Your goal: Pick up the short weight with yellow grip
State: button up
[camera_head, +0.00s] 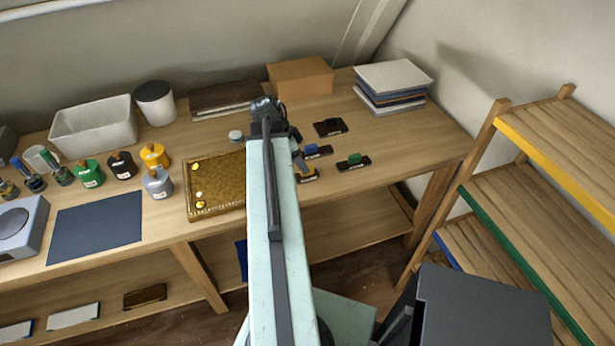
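Several short dark weights with coloured grips lie on the wooden table right of the gold tray. One (307,177), closest to the front edge, shows a yellowish patch; it is partly hidden by my arm, so I cannot make out its grip clearly. The others have a blue grip (312,150), a green grip (354,160) and a dark grip (330,127). My arm reaches over the tray's right side. My gripper (300,161) seems to point down just above the yellowish-marked weight. Its fingers are mostly hidden; I cannot tell whether they touch anything.
The gold tray (216,208) lies left of my arm. Round canisters, one yellow (154,156), stand further left by a dark blue mat (95,227). A box (300,78) and stacked books (392,86) are at the back. A shelf rack (520,215) stands right.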

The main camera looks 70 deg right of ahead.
jog(key=b+x, duration=0.5)
jog(key=x, duration=0.2)
jog(key=shift+d+b, duration=0.15)
jog(key=shift+b, duration=0.15)
jog(key=shift+r, duration=0.15)
jog(key=shift+c, duration=0.3)
grip_shut()
